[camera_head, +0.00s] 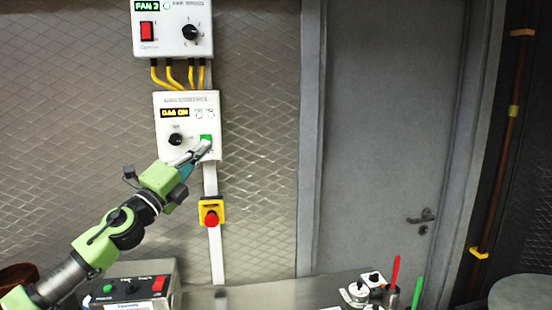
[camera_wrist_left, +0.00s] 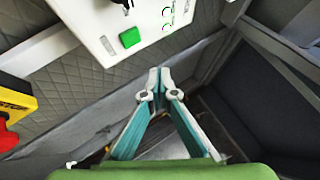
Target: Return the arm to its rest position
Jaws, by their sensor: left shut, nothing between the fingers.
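My left arm is green and grey and reaches up from the lower left in the head view. Its gripper (camera_head: 201,150) is shut and empty, in front of the lower right part of the gas control box (camera_head: 187,98). In the left wrist view the gripper's fingertips (camera_wrist_left: 160,75) meet, with nothing between them. The box's green button (camera_wrist_left: 130,38) shows above and left of the fingertips there, apart from them in the picture. The box display reads "GAS ON". My right gripper is in neither view.
A fan box (camera_head: 172,30) hangs above, joined by yellow cables. A red emergency button (camera_head: 211,219) on a yellow plate sits below the gas box. A control panel (camera_head: 130,288) and a steel counter (camera_head: 270,294) lie below. A grey door (camera_head: 385,130) stands to the right.

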